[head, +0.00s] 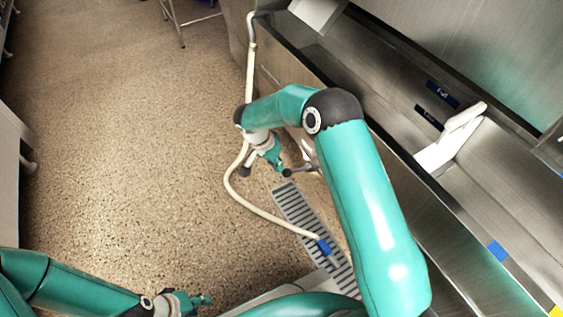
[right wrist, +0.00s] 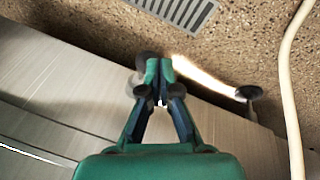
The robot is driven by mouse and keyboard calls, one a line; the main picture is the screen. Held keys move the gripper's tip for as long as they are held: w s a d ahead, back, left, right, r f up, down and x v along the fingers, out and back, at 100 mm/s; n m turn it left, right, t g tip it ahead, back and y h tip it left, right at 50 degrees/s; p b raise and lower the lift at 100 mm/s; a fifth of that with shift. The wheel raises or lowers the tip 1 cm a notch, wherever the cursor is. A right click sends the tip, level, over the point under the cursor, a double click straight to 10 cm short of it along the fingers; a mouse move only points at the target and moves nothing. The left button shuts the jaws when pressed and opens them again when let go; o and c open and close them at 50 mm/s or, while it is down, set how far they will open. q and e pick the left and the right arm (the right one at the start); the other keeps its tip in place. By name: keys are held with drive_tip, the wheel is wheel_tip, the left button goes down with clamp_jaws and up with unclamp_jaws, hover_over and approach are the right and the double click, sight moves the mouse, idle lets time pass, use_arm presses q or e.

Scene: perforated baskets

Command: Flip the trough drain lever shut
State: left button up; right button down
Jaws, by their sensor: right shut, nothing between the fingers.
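The steel trough (head: 440,180) runs diagonally down the right side of the head view. A grey rod with a dark round knob (head: 287,172), which looks like the drain lever, sticks out below the trough's front. My right gripper (head: 281,166) is right at the knob in the head view. In the right wrist view its shut, empty fingertips (right wrist: 160,88) are beside or just in front of the dark knob (right wrist: 145,58); I cannot tell whether they touch. The lever's base is mostly hidden by my right arm. My left gripper (head: 203,299) is low at the left, away from the trough; its fingers are too small to judge.
A cream hose (head: 250,200) hangs from the trough's far end and loops over the floor towards a slotted floor drain (head: 300,215). A white leg with a dark foot (head: 245,170) stands near my right gripper. The speckled floor (head: 130,150) at the left is clear.

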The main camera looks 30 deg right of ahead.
drive_tip(key=a+r+p, duration=0.1)
drive_tip(key=a+r, duration=0.4)
drive_tip(key=r, duration=0.1)
drive_tip(key=shift+w+a+p, duration=0.35)
drive_tip(key=shift+w+p, duration=0.05)
drive_tip(key=shift+w, duration=0.05)
drive_tip(key=shift+d, duration=0.1)
drive_tip(key=s+d+f+g+y+p, duration=0.1)
drive_tip(key=s+f+g, duration=0.1)
drive_tip(key=s+f, duration=0.35)
drive_tip(key=s+d+f+g+y+p, duration=0.1)
drive_tip(key=s+d+f+y, duration=0.1)
drive_tip(key=s, duration=0.7)
drive_tip(key=s+a+f+n+t+y, duration=0.1)
drive_tip(key=s+a+n+y, duration=0.15)
drive_tip(key=s+a, duration=0.35)
drive_tip(key=s+a+f+n+t+y, duration=0.2)
drive_tip(key=s+a+n, duration=0.2)
drive_tip(key=s, duration=0.5)
drive_tip(key=w+r+n+t+p, duration=0.1)
drive_tip(key=r+n+p, duration=0.1)
drive_tip(key=r+p, duration=1.7)
drive_tip(key=w+d+r+n+p, duration=0.1)
drive_tip(key=w+r+p, duration=0.1)
drive_tip(key=r+p, duration=1.7)
drive_tip(key=shift+w+n+t, duration=0.3)
drive_tip(key=shift+n+t, duration=0.05)
drive_tip(key=shift+t, duration=0.05)
